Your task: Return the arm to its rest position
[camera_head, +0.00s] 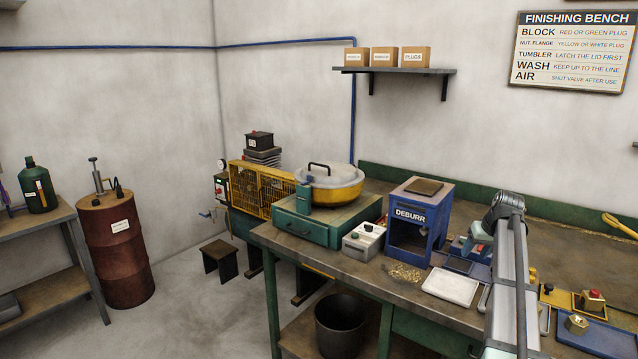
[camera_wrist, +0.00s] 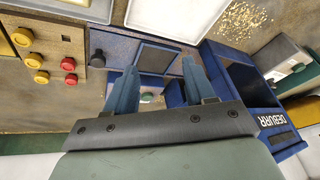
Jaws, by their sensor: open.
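My gripper (camera_wrist: 159,64) shows in the wrist view with its two blue fingers apart and nothing between them. It points down over the bench, above a blue plate with a dark square panel (camera_wrist: 160,57). In the head view my arm reaches up from the lower right and bends over at its top. My gripper (camera_head: 468,245) there is partly hidden by the arm, just right of the blue DEBURR box (camera_head: 411,214). The DEBURR box also shows at the right of the wrist view (camera_wrist: 243,84).
A white tray (camera_head: 451,287) lies left of my arm, with brass chips (camera_head: 404,272) nearby. A blue tray (camera_head: 597,338) with a brass part lies to the right. Red and yellow plugs (camera_wrist: 40,60) stand left of my gripper. A yellow tumbler (camera_head: 330,186) stands further left.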

